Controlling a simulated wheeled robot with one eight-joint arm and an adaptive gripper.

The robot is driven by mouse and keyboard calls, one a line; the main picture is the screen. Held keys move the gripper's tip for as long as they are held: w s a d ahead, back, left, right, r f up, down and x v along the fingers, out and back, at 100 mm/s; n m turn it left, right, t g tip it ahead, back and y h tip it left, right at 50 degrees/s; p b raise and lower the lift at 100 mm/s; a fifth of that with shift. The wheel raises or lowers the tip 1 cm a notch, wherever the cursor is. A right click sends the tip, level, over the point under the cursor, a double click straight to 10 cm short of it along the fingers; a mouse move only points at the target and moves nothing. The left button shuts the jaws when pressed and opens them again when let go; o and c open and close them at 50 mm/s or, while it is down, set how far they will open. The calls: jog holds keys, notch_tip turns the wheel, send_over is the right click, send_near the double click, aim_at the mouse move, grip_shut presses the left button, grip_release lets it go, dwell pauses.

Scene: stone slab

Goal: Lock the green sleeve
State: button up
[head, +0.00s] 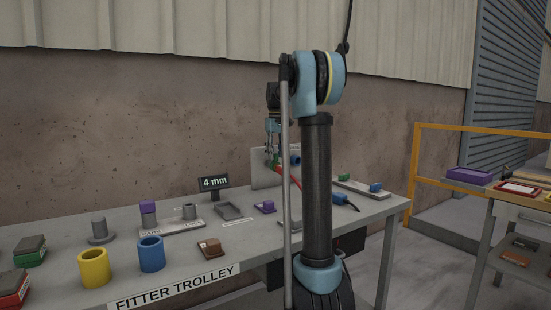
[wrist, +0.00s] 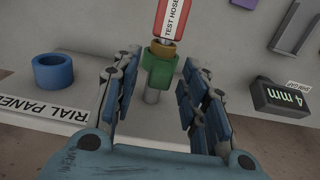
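The green sleeve (wrist: 159,71) sits on a grey stub below a brass-coloured ring and the red test hose (wrist: 174,18) in the wrist view. My gripper (wrist: 160,68) is open, with one finger on each side of the sleeve and small gaps visible between them. In the head view my gripper (head: 271,148) is at the upright panel behind the trolley, and the red hose (head: 287,174) hangs down to the right from there. The sleeve is mostly hidden by the gripper and too small to judge in the head view.
A blue ring (wrist: 53,72) is on the trial panel (wrist: 85,112) beside the sleeve. The 4 mm display (wrist: 280,97) stands to the right in the wrist view. The trolley top (head: 205,215) holds blocks, yellow and blue cups and grey fixtures.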

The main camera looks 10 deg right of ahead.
notch_tip(320, 180, up, 11)
dwell(0.4)
jog(key=shift+f, duration=0.15)
